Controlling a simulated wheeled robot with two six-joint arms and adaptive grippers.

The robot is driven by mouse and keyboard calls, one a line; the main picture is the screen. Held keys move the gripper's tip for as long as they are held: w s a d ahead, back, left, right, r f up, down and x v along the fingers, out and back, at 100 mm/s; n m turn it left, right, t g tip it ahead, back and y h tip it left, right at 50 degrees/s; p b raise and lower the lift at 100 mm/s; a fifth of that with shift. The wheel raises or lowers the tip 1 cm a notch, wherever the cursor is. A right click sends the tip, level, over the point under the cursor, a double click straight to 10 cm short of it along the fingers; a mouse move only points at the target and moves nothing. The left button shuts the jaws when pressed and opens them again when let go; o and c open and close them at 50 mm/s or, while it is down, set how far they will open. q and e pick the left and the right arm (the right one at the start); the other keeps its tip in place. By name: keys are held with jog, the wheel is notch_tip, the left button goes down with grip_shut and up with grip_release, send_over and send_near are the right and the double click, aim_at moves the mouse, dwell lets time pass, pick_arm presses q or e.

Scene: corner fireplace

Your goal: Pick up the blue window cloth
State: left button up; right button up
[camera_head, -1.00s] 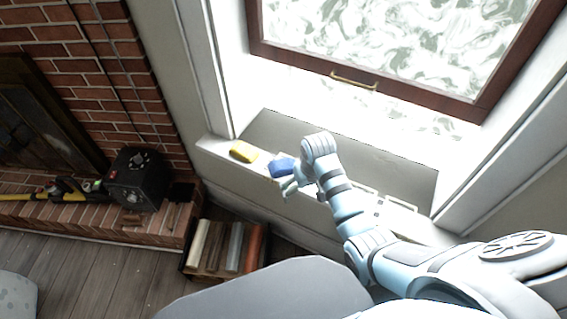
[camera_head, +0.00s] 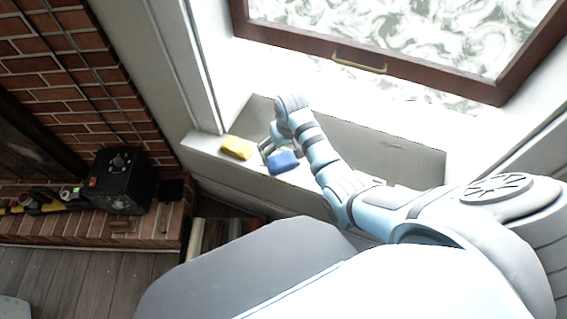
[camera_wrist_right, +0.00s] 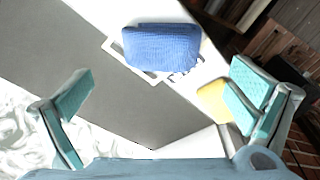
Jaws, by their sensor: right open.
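The blue window cloth (camera_head: 283,162) is a folded pad lying on the white window sill. In the right wrist view the cloth (camera_wrist_right: 162,47) lies at the top, ahead of the fingers, on a pale flat item with a rim. My right gripper (camera_head: 266,147) is over the sill, beside the cloth on its upper left side. In the wrist view my right gripper (camera_wrist_right: 160,100) is open, its two teal fingers wide apart with nothing between them. The cloth is not between the fingertips. My left gripper is not in view.
A yellow sponge-like block (camera_head: 237,147) sits on the sill left of the cloth, and shows near the right finger (camera_wrist_right: 213,100). The wooden window frame (camera_head: 320,52) with a brass handle is behind. A black box (camera_head: 122,180) stands on the brick hearth at left.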

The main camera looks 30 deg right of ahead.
aim_at(283, 159)
jog(key=f, duration=0.2)
jog(key=f+b, duration=0.1)
jog(key=f, duration=0.1)
jog(key=w+f+b, duration=0.1)
jog(key=f, duration=0.1)
jog(key=shift+w+f, duration=0.1)
jog(key=shift+f, duration=0.25)
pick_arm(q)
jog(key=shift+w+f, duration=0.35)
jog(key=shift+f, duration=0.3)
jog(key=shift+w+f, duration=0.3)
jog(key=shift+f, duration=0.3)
pick_arm(e)
jog(key=shift+r, duration=0.15)
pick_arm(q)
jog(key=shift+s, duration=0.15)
pick_arm(e)
jog(key=shift+a, duration=0.1)
jog(key=c, duration=1)
jog(key=shift+o, duration=0.2)
